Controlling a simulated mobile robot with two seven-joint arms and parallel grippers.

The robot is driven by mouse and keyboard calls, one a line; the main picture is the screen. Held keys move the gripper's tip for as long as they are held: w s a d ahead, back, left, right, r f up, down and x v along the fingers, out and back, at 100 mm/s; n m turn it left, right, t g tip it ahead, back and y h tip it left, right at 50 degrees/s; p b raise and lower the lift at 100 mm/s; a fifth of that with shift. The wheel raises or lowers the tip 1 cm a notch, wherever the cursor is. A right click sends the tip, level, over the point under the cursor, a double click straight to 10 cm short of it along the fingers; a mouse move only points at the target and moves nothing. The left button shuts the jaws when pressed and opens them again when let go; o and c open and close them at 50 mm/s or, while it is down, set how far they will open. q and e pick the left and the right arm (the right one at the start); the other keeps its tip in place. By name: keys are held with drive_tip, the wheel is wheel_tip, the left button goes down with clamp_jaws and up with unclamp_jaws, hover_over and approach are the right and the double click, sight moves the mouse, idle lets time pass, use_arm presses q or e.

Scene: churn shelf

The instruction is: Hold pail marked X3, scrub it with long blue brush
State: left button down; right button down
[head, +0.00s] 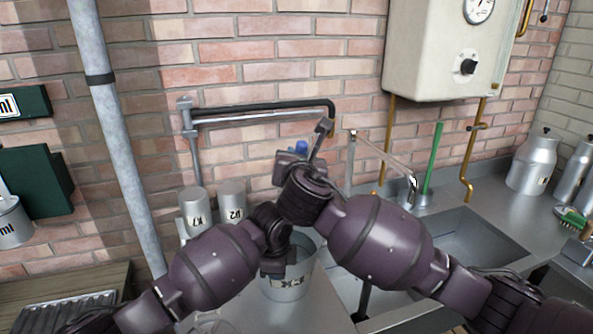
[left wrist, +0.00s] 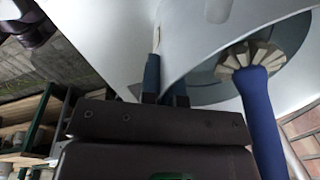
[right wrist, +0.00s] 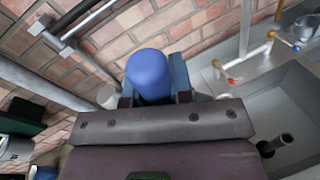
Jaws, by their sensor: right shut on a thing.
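The metal pail marked X3 (head: 288,288) stands on the steel counter, partly hidden behind my arms. My left gripper (head: 275,265) is at the pail's rim; in the left wrist view its fingers (left wrist: 164,88) sit close together at the pail's wall (left wrist: 205,35), and their grip is unclear. My right gripper (head: 296,158) is shut on the upper end of the long blue brush (head: 301,147), which also shows in the right wrist view (right wrist: 149,72). In the left wrist view the blue handle (left wrist: 262,115) leads to pale bristles (left wrist: 250,57) inside the pail.
A sink (head: 470,243) with a tap (head: 410,186) and a green upright rod (head: 432,158) is at right. A green brush (head: 571,217) and milk churns (head: 533,163) stand further right.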

use_arm(q)
drive_tip(key=shift+w+r, duration=0.25)
drive_tip(key=shift+r, duration=0.05)
use_arm(e)
wheel_tip(320, 180, up, 10)
drive_tip(key=shift+r, duration=0.25)
idle(0.3)
use_arm(q)
drive_tip(key=c, duration=1.3)
unclamp_jaws()
drive_tip(key=shift+s+a, duration=0.1)
drive_tip(key=shift+s, duration=0.05)
drive_tip(key=shift+o, duration=0.2)
drive_tip(key=shift+f, duration=0.15)
